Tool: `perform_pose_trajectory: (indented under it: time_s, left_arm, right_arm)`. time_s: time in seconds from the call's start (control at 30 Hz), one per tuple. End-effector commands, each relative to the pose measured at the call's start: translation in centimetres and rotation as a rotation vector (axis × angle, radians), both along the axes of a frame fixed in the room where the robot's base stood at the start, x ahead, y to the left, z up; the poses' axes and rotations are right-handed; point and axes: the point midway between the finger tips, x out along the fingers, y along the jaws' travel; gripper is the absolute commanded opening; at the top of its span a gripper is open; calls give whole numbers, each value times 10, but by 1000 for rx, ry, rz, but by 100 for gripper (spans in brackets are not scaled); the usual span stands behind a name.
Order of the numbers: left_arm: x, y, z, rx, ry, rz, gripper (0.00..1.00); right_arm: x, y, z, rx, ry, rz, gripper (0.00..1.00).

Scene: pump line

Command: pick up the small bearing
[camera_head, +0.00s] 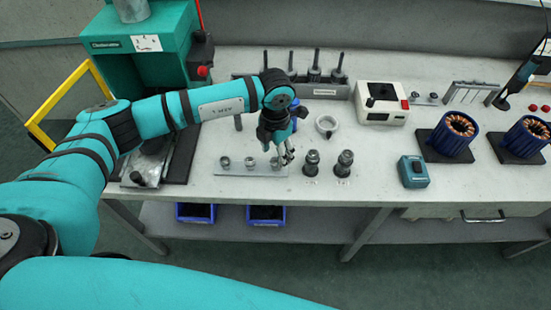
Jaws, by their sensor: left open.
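A light plate (237,171) lies near the front of the bench and carries a row of small round metal parts. The left one (225,162), the middle one (250,162) and the right one (275,163) look like bearings; I cannot tell for sure which is the small bearing. My left gripper (286,156) is open and points down over the right end of the plate, close to the right part. Whether it touches that part I cannot tell. Nothing shows between its fingers. My right gripper is not in view.
Two dark metal shafts (312,163) and (344,163) stand just right of the gripper. A white ring (326,124) lies behind them. A teal press (145,45) stands at the left, a blue-grey box (413,171) at the right. Bench between shafts and box is clear.

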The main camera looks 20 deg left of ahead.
Motion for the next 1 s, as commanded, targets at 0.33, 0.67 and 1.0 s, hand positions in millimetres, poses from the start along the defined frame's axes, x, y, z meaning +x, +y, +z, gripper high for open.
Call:
perform_pose_trajectory:
  time_s: [0.33,0.67,1.0]
  left_arm:
    - [0,0,-26,-2,-1,-1,56]
    - [1,0,-26,-1,0,-1,29]
    - [1,0,-26,-1,0,-1,11]
  right_arm:
    - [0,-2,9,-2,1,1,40]
    - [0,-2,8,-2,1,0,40]
    - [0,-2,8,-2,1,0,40]
